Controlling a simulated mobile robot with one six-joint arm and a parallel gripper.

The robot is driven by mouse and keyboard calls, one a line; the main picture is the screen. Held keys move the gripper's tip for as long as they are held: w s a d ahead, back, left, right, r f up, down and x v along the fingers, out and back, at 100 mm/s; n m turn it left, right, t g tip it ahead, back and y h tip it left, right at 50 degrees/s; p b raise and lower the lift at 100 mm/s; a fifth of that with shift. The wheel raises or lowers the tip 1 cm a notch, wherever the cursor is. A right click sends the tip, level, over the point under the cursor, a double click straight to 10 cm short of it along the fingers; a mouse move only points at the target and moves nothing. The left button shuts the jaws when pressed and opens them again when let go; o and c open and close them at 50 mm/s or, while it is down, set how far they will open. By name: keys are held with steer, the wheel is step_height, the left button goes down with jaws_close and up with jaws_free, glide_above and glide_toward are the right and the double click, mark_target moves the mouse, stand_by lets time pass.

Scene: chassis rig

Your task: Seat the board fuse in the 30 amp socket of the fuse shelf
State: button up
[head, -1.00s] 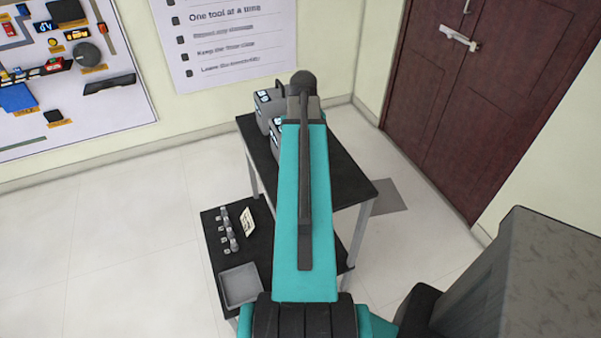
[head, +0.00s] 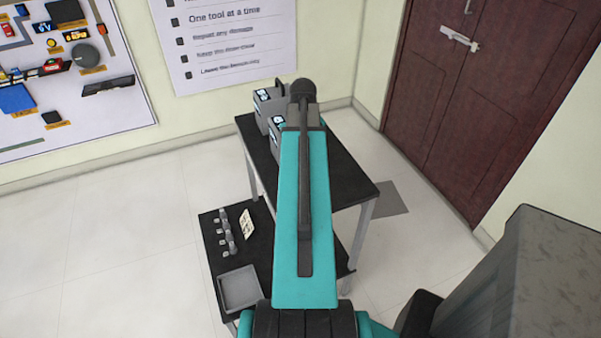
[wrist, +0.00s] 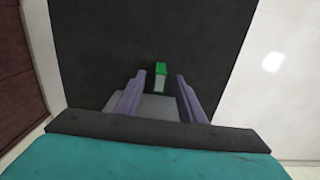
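In the wrist view a small block with a green top and a pale grey lower part, apparently the board fuse (wrist: 160,77), shows against a black surface. My gripper (wrist: 161,78) is open. Its two purple-grey fingers stand left and right of the block in the picture, with a gap on each side; I cannot tell its depth from the fingertips. In the head view several small grey pieces (head: 228,236) stand in a row on the lower black shelf (head: 262,262). I cannot tell whether they are the fuse shelf's sockets. My gripper is hidden behind my arm there.
A higher black table (head: 345,180) carries grey boxes with lit displays (head: 268,108). A shallow grey tray (head: 240,288) and a pale card (head: 247,223) lie on the lower shelf. The floor to the left is clear. A dark red door (head: 470,100) is at the right.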

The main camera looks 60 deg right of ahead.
steer(key=shift+f+b, duration=0.45)
steer(key=shift+f, duration=0.4)
jaws_close()
